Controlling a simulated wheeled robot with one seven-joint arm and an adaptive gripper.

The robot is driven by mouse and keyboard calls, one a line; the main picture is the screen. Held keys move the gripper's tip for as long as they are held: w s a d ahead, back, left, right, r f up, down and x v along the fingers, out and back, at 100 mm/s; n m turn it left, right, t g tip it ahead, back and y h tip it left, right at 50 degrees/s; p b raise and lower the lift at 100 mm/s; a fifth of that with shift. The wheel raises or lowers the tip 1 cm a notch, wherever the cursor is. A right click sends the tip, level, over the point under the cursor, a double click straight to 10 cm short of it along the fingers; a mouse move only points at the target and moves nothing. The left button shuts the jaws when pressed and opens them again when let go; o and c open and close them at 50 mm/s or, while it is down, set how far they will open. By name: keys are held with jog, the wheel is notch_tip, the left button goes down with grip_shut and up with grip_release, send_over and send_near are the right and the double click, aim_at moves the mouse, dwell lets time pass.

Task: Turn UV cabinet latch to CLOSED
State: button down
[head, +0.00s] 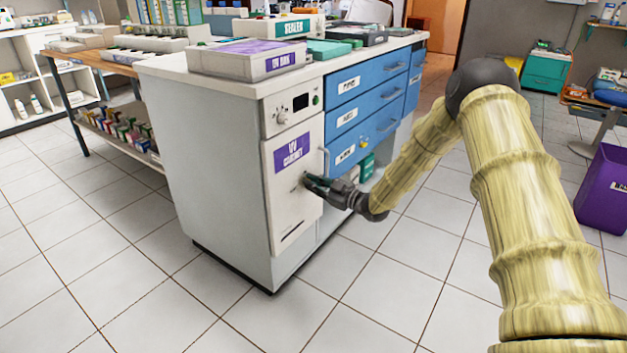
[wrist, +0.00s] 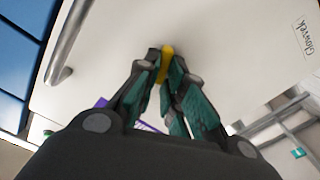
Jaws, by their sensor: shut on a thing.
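The UV cabinet (head: 292,190) is a white door with a purple "UV CABINET" label, under a control panel in the end of the counter. The door appears shut. My gripper (head: 307,181) is at the door's front, below the label. In the wrist view my gripper (wrist: 167,62) has its green-padded fingers closed around a small yellow latch (wrist: 166,60) on the white door (wrist: 215,50). The fingers hide part of the latch. Any OPEN or CLOSED marking is not readable.
A metal door handle (wrist: 75,40) runs beside the latch in the wrist view. Blue drawers (head: 355,115) are right of the cabinet. A purple bin (head: 605,190) stands at the far right. The tiled floor (head: 130,260) in front is clear.

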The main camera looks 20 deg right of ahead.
jog(key=n+p, duration=0.1)
jog(key=n, duration=0.3)
jog(key=n+p, duration=0.1)
jog(key=n, duration=0.3)
jog(key=f+n+p, duration=0.1)
jog(key=n, duration=0.3)
jog(key=shift+s+a+n, duration=0.2)
jog(key=shift+a+n, duration=0.05)
jog(key=shift+n, duration=0.15)
dwell(0.3)
jog(key=c, duration=1.5)
grip_release()
jog(key=v, duration=1.2)
